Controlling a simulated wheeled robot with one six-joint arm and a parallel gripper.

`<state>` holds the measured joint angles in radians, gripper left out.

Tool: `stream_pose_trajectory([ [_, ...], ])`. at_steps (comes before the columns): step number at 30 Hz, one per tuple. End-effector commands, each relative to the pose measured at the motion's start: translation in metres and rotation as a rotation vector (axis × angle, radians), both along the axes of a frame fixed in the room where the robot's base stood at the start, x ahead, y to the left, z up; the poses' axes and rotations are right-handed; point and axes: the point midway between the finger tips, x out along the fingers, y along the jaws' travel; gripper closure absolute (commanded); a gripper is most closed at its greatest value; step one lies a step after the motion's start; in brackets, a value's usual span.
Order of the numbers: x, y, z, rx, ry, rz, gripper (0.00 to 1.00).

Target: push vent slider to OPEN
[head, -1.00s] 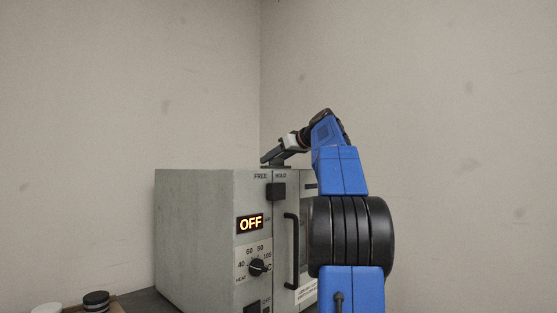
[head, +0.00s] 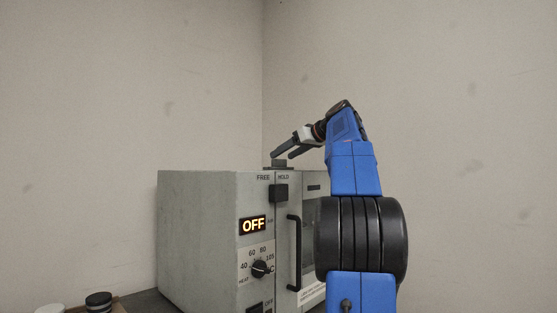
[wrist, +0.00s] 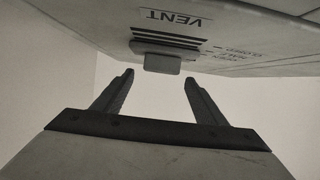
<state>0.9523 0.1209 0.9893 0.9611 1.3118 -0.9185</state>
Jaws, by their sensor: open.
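The vent slider's grey knob (wrist: 162,65) is in the wrist view, below dark louvre slots and an upside-down VENT label (wrist: 177,18). Small position marks lie to its right, too small to read surely. My gripper (wrist: 158,82) is open and empty, its fingertips apart on either side of the knob's line and short of it. In the head view my gripper (head: 282,155) hangs over the oven's top, just above a dark vent part (head: 278,164). The slider's exact setting is hard to tell.
The grey oven (head: 197,230) has a FREE/HOLD switch (head: 278,192), a lit OFF display (head: 253,225), a heat dial (head: 260,268) and a black door handle (head: 293,252). Lidded jars (head: 98,302) stand at lower left. Bare walls are behind; the air above the oven is free.

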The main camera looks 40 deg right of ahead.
Motion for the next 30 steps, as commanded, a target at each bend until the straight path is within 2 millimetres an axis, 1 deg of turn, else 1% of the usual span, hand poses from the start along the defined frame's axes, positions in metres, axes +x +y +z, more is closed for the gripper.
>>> stream_pose_trajectory([
  [1,-0.010,-0.002,0.005,-0.002,-0.001,-0.003,0.34],
  [3,-0.024,-0.003,0.011,-0.003,-0.001,-0.004,0.34],
  [9,-0.060,-0.006,0.025,-0.001,-0.001,-0.004,0.34],
  [15,-0.088,-0.008,0.037,-0.001,-0.001,-0.003,0.34],
  [21,-0.103,-0.008,0.043,0.000,-0.001,-0.001,0.34],
  [30,-0.106,-0.008,0.044,0.000,-0.001,0.000,0.34],
])
